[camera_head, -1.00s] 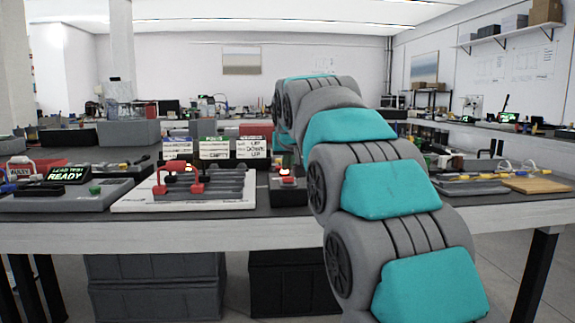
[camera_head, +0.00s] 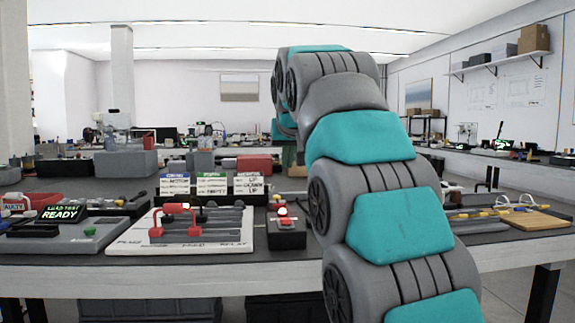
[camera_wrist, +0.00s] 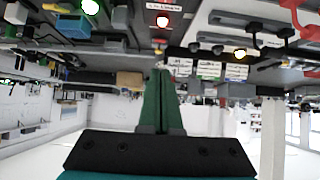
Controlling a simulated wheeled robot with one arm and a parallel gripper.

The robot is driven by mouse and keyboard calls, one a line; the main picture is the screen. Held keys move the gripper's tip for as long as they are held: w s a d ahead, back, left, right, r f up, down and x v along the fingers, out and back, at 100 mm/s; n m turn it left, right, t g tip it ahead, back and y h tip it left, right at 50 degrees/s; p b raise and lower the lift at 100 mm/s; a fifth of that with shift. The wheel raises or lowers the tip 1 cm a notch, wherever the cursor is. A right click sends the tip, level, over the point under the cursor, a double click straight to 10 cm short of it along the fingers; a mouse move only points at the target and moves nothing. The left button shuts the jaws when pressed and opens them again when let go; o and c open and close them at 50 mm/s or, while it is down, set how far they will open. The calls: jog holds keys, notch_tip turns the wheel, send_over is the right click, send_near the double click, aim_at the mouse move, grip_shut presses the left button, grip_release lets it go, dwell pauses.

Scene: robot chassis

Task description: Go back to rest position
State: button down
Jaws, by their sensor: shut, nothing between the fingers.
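My arm rises in the head view from the lower right, its grey and teal links standing in front of the bench. My gripper (camera_wrist: 160,100) shows in the wrist view as two green fingers pressed together, with nothing between them. In the head view the gripper is mostly hidden behind my arm. The wrist view is upside down, with the bench along the top of the picture. The fingers are apart from the bench items seen there.
The workbench (camera_head: 150,272) spans the front. On it are a white board with red handles (camera_head: 180,240), a box with a lit red button (camera_head: 286,232), a "READY" display unit (camera_head: 62,212) and a wooden board (camera_head: 525,219). Three label cards (camera_head: 211,184) stand behind.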

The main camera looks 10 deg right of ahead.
jog(key=s+d+f+g+p, duration=0.15)
jog(key=s+f+g, duration=0.25)
jog(key=s+f, duration=0.7)
jog(key=s+d+f+g+p, duration=0.1)
jog(key=s+d+f+g, duration=0.2)
jog(key=s+f, duration=0.75)
jog(key=s+f+g, duration=0.2)
jog(key=s+f, duration=0.7)
jog(key=s, duration=0.3)
jog(key=s+f+g+p, duration=0.1)
jog(key=s+f+g, duration=0.2)
jog(key=s+f, duration=0.7)
jog(key=s, duration=0.2)
jog(key=shift+s, duration=0.35)
jog(key=shift+w+a, duration=0.1)
jog(key=shift+a, duration=0.05)
